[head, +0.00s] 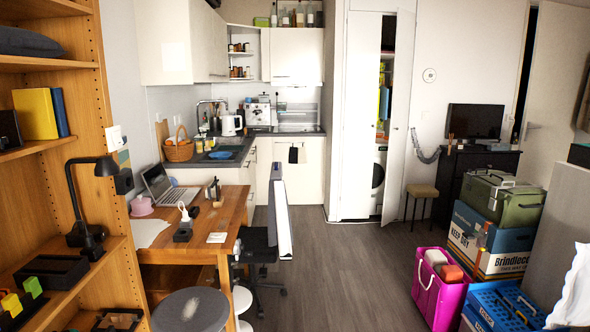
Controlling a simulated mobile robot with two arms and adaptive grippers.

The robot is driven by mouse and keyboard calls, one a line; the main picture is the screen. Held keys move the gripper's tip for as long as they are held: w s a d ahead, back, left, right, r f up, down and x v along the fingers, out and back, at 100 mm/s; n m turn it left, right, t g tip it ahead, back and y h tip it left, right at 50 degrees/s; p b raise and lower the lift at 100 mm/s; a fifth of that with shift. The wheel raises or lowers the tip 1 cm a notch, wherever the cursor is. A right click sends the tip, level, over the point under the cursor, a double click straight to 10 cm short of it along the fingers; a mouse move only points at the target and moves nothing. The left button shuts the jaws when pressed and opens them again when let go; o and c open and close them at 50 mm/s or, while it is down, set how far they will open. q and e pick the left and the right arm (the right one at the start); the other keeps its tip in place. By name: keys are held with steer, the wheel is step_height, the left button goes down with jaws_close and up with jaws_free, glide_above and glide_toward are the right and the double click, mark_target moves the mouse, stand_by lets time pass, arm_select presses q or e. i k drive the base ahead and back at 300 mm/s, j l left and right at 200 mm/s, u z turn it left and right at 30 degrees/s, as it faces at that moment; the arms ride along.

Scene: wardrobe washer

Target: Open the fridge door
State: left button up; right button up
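No door in the head view is clearly marked as a fridge. A white low front (308,183) stands under the kitchen counter at the back, with a dark cloth and a light cloth hanging at its top. It looks closed, and I cannot tell whether it is the fridge or a cupboard. A white chair back partly hides its lower left. White upper cupboards (297,56) above it are closed. Neither of my grippers is in view.
A wooden desk (225,208) and office chair (280,212) stand left of centre. A tall wardrobe (368,120) is partly open, showing a washer (378,174). The grey floor (345,265) between is clear.

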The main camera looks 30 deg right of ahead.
mark_target(301, 157)
steer(key=i+l+z, duration=0.55)
steer(key=i, duration=0.15)
steer(key=i+l+z, duration=0.35)
steer(key=i, duration=0.5)
steer(key=i+z, duration=0.35)
steer(key=i, duration=2.9)
steer(key=i+u, duration=0.15)
steer(key=i, duration=0.4)
steer(key=i+l+u, duration=0.15)
steer(key=i, duration=0.35)
steer(key=i+l+u, duration=0.15)
steer(key=i, duration=0.4)
steer(key=i+l+u, duration=0.15)
steer(key=i, duration=0.35)
steer(key=l, duration=0.1)
